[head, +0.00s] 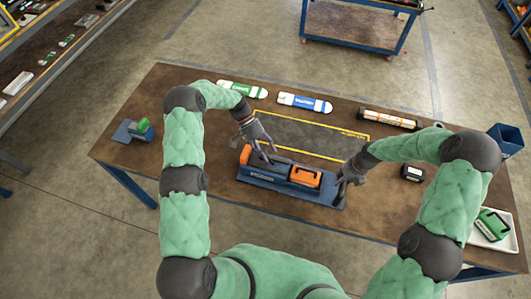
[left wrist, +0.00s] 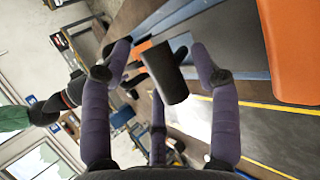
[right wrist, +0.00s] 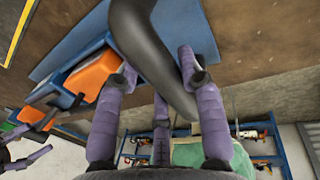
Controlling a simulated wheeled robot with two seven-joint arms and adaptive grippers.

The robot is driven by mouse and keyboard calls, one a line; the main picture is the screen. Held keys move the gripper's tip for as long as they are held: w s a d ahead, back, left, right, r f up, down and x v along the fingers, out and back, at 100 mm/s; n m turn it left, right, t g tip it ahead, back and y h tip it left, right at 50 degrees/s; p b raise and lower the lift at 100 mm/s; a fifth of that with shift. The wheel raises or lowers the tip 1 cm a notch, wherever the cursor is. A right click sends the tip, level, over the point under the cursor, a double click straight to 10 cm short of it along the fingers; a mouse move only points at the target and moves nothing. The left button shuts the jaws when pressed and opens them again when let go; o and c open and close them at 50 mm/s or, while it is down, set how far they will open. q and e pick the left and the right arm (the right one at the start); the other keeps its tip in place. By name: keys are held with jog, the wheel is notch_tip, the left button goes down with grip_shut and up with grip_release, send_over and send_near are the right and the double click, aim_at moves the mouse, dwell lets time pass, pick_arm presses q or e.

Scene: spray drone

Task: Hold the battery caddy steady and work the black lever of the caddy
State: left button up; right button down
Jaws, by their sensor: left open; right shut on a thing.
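The battery caddy (head: 262,181) lies near the front middle of the table, a long blue body with orange parts on top. My left gripper (head: 268,156) is open above its left half. In the left wrist view a black lever-like piece (left wrist: 165,72) shows between the spread fingers (left wrist: 165,60); I cannot tell whether they touch it. My right gripper (head: 342,189) is at the caddy's right end. In the right wrist view it is shut on a thick black curved handle (right wrist: 150,45), which hides part of the caddy behind it.
A yellow-outlined dark mat (head: 315,132) lies behind the caddy. Behind it are a green-and-white pack (head: 242,89), a blue-and-white pack (head: 304,103) and an orange-and-black tube (head: 388,119). A small black box (head: 411,173) and a white tray (head: 482,238) stand to the right, a green-topped device (head: 142,129) far left.

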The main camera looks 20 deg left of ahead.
pick_arm(q)
jog(key=shift+s+d+f, duration=0.1)
jog(key=shift+d+f, duration=0.05)
jog(key=shift+f, duration=0.05)
pick_arm(e)
jog(key=shift+s, duration=0.1)
pick_arm(q)
grip_shut()
